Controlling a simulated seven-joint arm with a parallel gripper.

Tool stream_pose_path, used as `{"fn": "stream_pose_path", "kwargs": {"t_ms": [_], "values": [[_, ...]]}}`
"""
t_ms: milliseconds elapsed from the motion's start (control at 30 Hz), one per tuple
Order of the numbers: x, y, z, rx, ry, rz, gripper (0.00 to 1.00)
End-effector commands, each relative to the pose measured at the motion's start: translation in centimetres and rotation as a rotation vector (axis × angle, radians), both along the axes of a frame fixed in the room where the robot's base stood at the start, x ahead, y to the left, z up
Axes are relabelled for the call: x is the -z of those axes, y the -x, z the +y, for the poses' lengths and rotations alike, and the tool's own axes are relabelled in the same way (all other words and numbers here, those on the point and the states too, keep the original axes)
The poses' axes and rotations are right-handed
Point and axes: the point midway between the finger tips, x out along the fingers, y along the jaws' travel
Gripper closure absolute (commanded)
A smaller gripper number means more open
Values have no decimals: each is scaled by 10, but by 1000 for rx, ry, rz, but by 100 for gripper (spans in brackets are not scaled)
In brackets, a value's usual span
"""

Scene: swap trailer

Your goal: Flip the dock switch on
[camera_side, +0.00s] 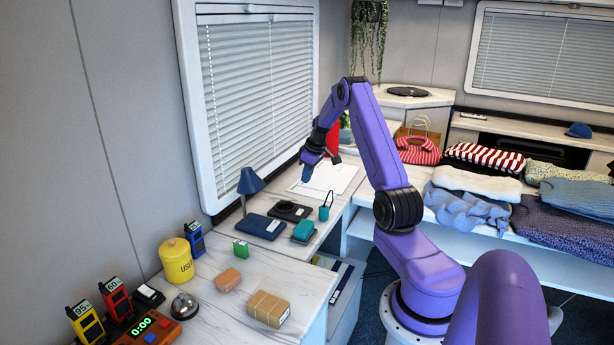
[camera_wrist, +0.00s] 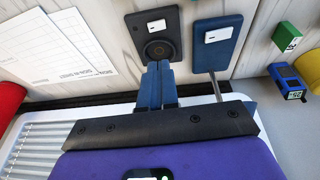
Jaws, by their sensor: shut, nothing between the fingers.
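A black flat unit (camera_side: 289,210) with a round dial or pad lies on the desk by the window; it also shows in the wrist view (camera_wrist: 136,43) with a white plate (camera_wrist: 156,26) on it. A dark blue flat box (camera_side: 264,227) with a white plate lies beside it, also in the wrist view (camera_wrist: 210,58). I cannot tell which white plate, if either, is the dock switch. My gripper (camera_side: 307,177) is shut and empty, raised above the desk. In the wrist view its blue fingertips (camera_wrist: 158,66) overlap the round pad's near edge.
A blue lamp (camera_side: 250,181) stands close to the window blinds. Paper sheets (camera_side: 328,178) lie under my gripper. A teal item (camera_side: 304,230) and a small blue tagged thing (camera_side: 324,211) sit to the right. A yellow canister (camera_side: 177,260) and boxes occupy the nearer counter.

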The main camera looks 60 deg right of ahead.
Motion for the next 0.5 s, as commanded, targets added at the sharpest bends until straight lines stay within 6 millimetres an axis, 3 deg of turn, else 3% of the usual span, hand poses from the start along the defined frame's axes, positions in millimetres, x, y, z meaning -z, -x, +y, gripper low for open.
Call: {"fn": "stream_pose_path", "kwargs": {"t_ms": [500], "values": [[-3, 1, -10, 3, 2, -2, 100]]}}
